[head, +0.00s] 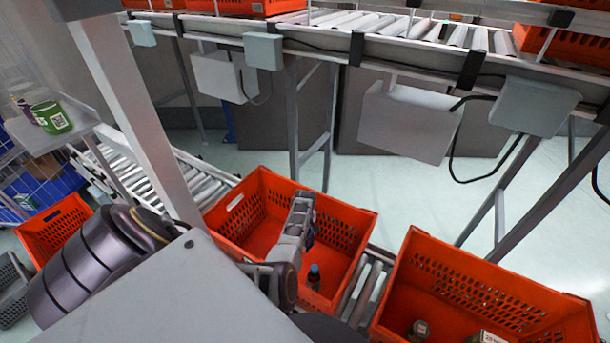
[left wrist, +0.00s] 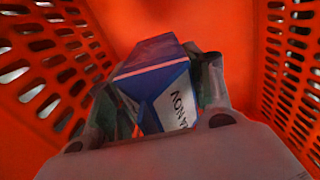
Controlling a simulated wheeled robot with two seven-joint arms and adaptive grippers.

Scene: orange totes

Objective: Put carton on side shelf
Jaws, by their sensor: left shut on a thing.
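My left gripper (head: 300,222) reaches down into the middle orange tote (head: 232,203) in the head view. In the left wrist view, the left gripper (left wrist: 165,98) is shut on a blue and white carton (left wrist: 155,80) with dark lettering on its white face. The carton is tilted between the fingers, inside the tote's slotted orange walls. In the head view the arm hides most or all of the carton. The side shelf (head: 45,140), a pale ledge at the far left, holds a green can (head: 51,118) and another can behind it. My right gripper is not in view.
A dark bottle with a blue cap (head: 314,277) stands in the middle tote near the gripper. A right orange tote (head: 480,260) holds a few items. A grey post (head: 135,100) rises between the side shelf and the middle tote. A roller conveyor (head: 370,22) runs behind.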

